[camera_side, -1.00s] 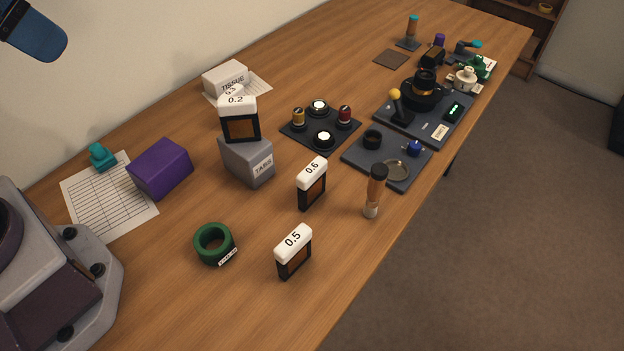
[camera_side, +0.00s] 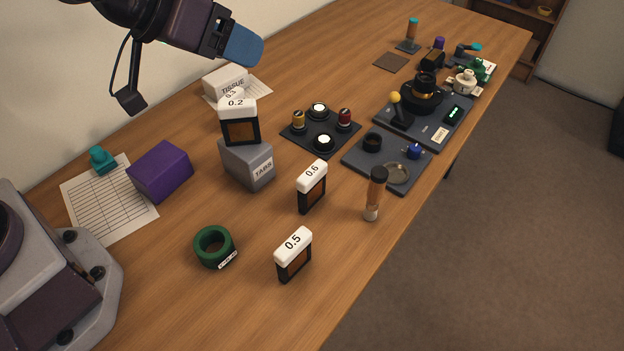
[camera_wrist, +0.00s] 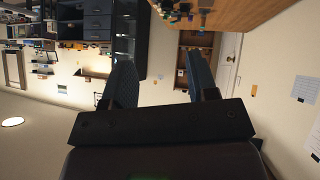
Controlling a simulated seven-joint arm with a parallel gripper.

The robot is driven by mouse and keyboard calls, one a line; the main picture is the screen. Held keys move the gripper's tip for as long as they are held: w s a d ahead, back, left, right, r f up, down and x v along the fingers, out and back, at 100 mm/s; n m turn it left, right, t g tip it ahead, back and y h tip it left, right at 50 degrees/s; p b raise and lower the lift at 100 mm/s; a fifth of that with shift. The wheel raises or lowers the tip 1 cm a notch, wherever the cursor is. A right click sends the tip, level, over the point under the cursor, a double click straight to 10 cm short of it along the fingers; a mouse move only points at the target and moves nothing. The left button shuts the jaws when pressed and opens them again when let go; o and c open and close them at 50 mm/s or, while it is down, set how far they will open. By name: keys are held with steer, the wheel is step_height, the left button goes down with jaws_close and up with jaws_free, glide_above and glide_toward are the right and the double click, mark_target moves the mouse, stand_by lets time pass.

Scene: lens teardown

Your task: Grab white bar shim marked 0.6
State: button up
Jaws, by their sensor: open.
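The shim marked 0.6 (camera_side: 312,186) stands upright on the table, with a white bar on top and a dark frame around a brown face. A like shim marked 0.5 (camera_side: 294,255) stands nearer the camera. My gripper (camera_side: 240,46) is high at the upper left, above and well away from the 0.6 shim. In the wrist view my gripper (camera_wrist: 161,80) has its two blue fingers apart with nothing between them. No shim is clear in that view.
A brush (camera_side: 375,193) stands close right of the 0.6 shim. A green ring (camera_side: 214,246) and a purple box (camera_side: 160,169) lie left. A dark pad with several knobs (camera_side: 320,128) and a grey tray (camera_side: 388,158) lie behind. Bare wood surrounds the 0.6 shim's front.

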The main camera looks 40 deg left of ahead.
steer(key=w+d+f+t+y, duration=0.1)
steer(key=w+d+f, duration=0.15)
steer(key=f, duration=0.25)
steer(key=w+d+f+t, duration=0.1)
steer(key=d+f, duration=0.3)
steer(key=t+y, duration=0.2)
glide_above(307, 176)
steer(key=s, duration=0.1)
steer(key=f, duration=0.6)
steer(key=shift+s, duration=0.2)
steer(key=shift+f, duration=2.4)
step_height(307, 176, down, 3)
steer(key=shift+r, duration=0.15)
steer(key=shift+w+f+t, duration=0.15)
steer(key=shift+w, duration=0.4)
steer(key=shift+w+f+t, duration=0.15)
steer(key=shift+w, duration=0.35)
steer(key=shift+w+f, duration=0.15)
steer(key=shift+w, duration=0.15)
steer(key=shift+c, duration=0.2)
jaws_close()
